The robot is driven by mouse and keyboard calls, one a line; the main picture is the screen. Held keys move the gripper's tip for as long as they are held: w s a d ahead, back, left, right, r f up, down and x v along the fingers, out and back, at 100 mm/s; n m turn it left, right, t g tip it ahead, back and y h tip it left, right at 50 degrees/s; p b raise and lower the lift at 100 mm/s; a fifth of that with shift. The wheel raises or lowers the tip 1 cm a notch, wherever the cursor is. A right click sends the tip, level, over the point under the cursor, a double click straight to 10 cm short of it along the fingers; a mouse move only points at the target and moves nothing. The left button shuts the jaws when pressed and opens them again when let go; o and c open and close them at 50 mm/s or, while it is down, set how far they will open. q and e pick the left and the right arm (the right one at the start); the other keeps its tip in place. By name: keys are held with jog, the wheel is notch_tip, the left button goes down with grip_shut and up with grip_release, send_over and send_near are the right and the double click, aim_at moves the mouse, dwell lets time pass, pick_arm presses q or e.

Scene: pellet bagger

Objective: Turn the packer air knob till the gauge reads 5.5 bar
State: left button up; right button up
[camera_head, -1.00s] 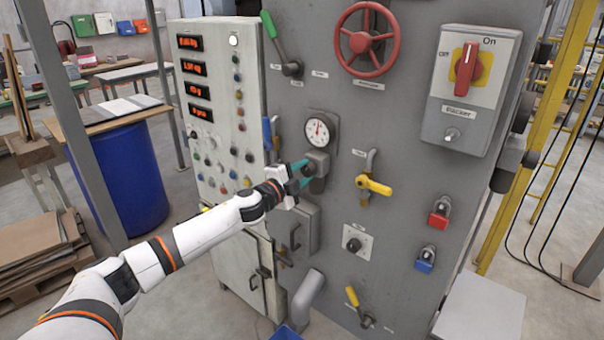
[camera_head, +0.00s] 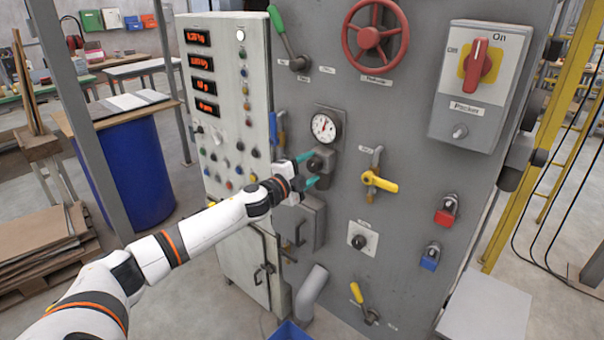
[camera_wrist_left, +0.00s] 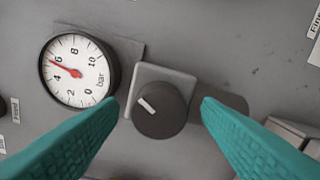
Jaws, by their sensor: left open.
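The air knob (camera_wrist_left: 160,109) is a dark round knob with a white mark on a grey square block, right of the gauge in the left wrist view. In the head view the knob (camera_head: 315,164) is just below the gauge (camera_head: 324,127). The gauge (camera_wrist_left: 78,72) has a white dial in bar and a red needle between 4 and 6, nearer 6. My left gripper (camera_head: 308,170) is at the knob. In the left wrist view its teal fingers (camera_wrist_left: 158,103) are open on either side of the knob, with visible gaps. My right gripper is not in view.
A yellow-handled valve (camera_head: 379,181) is right of the knob, and a grey box (camera_head: 300,224) sits below it. A control cabinet (camera_head: 231,130) with red displays stands to the left. A red handwheel (camera_head: 375,38) and a Packer switch box (camera_head: 470,82) are higher up.

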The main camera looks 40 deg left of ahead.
pick_arm(q)
jog(key=shift+s+a+f, duration=0.1)
jog(key=shift+s+f, duration=0.1)
jog(key=shift+s, duration=0.2)
jog(key=s+b, duration=0.4)
jog(key=s, duration=0.7)
jog(key=shift+a+r+b, duration=0.15)
jog(key=shift+a+b, duration=0.2)
jog(key=shift+b, duration=0.05)
